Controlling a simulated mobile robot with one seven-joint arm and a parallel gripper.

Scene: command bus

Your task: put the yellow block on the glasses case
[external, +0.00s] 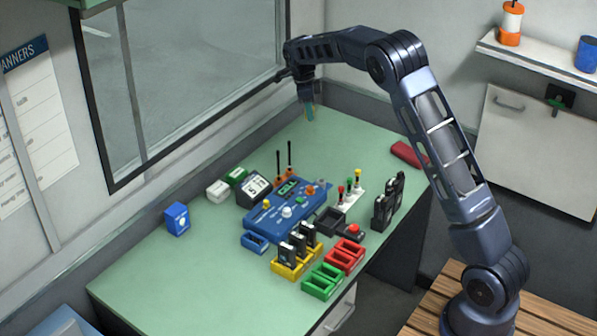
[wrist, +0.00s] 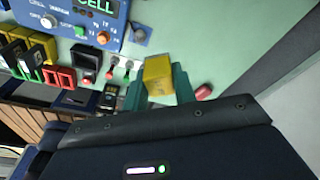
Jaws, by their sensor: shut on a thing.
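The yellow block (wrist: 158,74) is between the green fingers of my gripper (wrist: 160,86) in the wrist view. My gripper (external: 309,110) is shut on it, and in the external view it hangs over the far back part of the table, apparently above the surface. The block is too small to make out clearly in the external view. A red elongated case, which looks like the glasses case (external: 405,153), lies at the table's right end, close to my arm in the picture. In the wrist view it shows as a small red shape (wrist: 203,92) right of the fingers, apart from the block.
A blue control console (external: 287,208) stands mid-table, with two upright antennas behind it. Black radios (external: 388,203) stand to its right; yellow, red and green holders (external: 322,281) stand in front. A blue box (external: 177,218) is at left. Green tabletop between console and case is mostly clear.

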